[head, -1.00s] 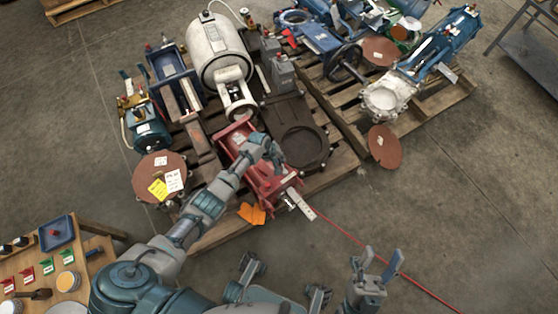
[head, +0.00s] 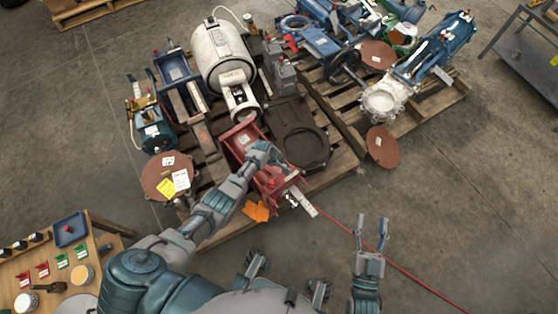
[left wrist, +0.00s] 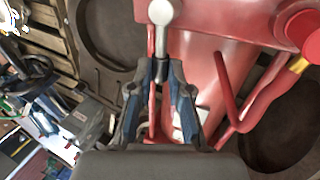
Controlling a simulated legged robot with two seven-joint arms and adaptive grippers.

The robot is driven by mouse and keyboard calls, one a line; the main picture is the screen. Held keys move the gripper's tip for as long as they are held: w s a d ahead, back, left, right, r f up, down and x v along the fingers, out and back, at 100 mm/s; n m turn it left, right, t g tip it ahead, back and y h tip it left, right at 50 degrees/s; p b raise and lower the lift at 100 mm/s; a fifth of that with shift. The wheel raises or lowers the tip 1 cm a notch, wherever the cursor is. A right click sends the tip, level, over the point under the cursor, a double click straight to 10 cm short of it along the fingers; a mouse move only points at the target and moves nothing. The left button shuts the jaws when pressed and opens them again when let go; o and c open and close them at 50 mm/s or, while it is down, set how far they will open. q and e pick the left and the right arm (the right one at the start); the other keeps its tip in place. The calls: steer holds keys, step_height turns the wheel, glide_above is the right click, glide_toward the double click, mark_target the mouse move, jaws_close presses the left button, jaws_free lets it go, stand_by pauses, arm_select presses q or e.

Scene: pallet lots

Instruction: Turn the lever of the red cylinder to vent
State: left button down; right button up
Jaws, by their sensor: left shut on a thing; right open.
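The red cylinder (head: 275,183) lies on the wooden pallet in the head view, with my left arm reaching over it. My left gripper (head: 266,152) is at its upper part and hides some of it. In the left wrist view the red body (left wrist: 205,75) fills the middle and right. A lever (left wrist: 161,42) with a pale round knob runs between the fingers of my left gripper (left wrist: 160,82), which is shut on it. Which mark the lever points to cannot be read. My right gripper (head: 372,234) is open and empty over the floor.
A white tank (head: 222,58), a dark plate with a round recess (head: 298,135) and a rusty disc (head: 163,176) crowd the pallet around the cylinder. A red line (head: 410,275) crosses the floor. A wooden table (head: 50,275) with tags stands at lower left.

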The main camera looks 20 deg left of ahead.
arm_select(q)
steer(key=shift+s+d+f, duration=0.1)
steer(key=shift+s, duration=0.05)
steer(key=c, duration=1.1)
jaws_free()
steer(key=shift+a+r, duration=0.2)
steer(key=shift+r, duration=0.4)
steer(key=v, duration=1)
steer(key=shift+s+r, duration=0.2)
steer(key=shift+r, duration=0.1)
